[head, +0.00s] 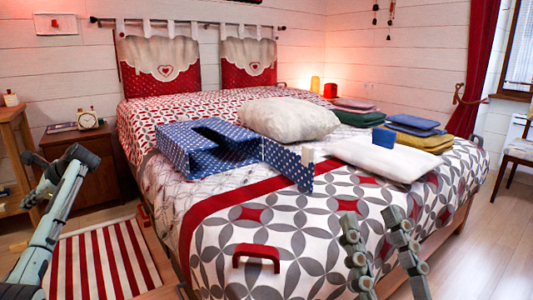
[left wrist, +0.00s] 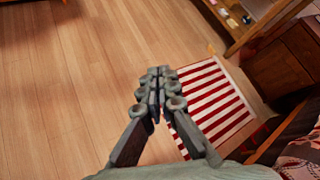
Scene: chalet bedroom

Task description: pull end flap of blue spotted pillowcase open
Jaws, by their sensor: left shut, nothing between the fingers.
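The blue spotted pillowcase (head: 185,155) lies on the bed, left of the white pillow. It stands up like a hollow box with a gap in its top. A spotted flap (head: 285,163) sticks out from its right end toward the front. My left gripper (head: 38,180) is off the bed's left side, apart from the pillowcase. In the left wrist view the left gripper (left wrist: 157,80) is shut and empty above the floor. My right gripper (head: 371,218) is at the front of the bed, fingers spread and empty, apart from the flap.
The bed (head: 300,220) has a red handle-like piece (head: 256,256) near its front. A white pillow (head: 290,118), a flat white pillow (head: 385,157) and folded cloths (head: 425,135) lie right of the pillowcase. A nightstand (head: 85,150) and striped rug (head: 105,260) are at left.

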